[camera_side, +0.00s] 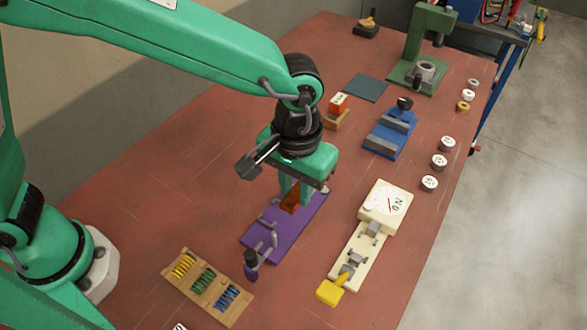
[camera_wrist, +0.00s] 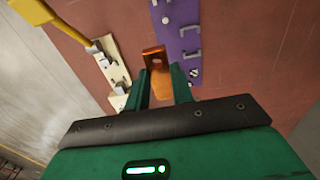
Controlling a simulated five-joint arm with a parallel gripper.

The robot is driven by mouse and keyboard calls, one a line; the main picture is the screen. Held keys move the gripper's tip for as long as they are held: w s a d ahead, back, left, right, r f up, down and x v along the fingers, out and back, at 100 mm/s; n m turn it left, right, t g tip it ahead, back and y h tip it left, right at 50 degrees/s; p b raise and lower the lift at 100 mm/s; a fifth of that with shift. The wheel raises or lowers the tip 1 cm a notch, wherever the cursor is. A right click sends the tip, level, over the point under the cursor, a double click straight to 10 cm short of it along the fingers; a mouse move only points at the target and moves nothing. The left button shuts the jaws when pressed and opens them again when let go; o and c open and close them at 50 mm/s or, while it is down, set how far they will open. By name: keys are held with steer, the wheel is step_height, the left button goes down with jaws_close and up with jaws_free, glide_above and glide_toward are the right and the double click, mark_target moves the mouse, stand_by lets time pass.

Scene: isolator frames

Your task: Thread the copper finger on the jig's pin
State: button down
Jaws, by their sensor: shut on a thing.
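My gripper (camera_side: 294,197) is shut on the copper finger (camera_side: 290,201), an orange metal piece held between its two green fingers. In the wrist view the copper finger (camera_wrist: 154,58) sticks out past the fingertips (camera_wrist: 162,85) and shows a hole near its far end. The purple jig (camera_side: 285,226) lies on the table under my gripper. In the wrist view the jig (camera_wrist: 181,45) is just right of the copper finger, with grey brackets and a small round pin-like part (camera_wrist: 194,74). The copper finger appears above the jig; I cannot tell whether they touch.
A cream fixture with a dial (camera_side: 386,207) and yellow handle (camera_side: 331,292) stands right of the jig. A wooden tray of coloured springs (camera_side: 207,288) lies at the front left. A blue vise (camera_side: 390,134) and green press (camera_side: 421,60) stand farther back.

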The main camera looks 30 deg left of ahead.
steer(key=shift+s+a, duration=0.5)
steer(key=shift+s, duration=0.25)
steer(key=shift+s+a, duration=0.45)
steer(key=shift+s, duration=0.25)
steer(key=shift+f, duration=0.15)
glide_above(279, 239)
steer(key=shift+d+f, duration=0.1)
steer(key=shift+f, duration=2.65)
steer(key=shift+f, duration=2.95)
steer(key=c, duration=1.1)
jaws_free()
steer(key=shift+r, duration=0.1)
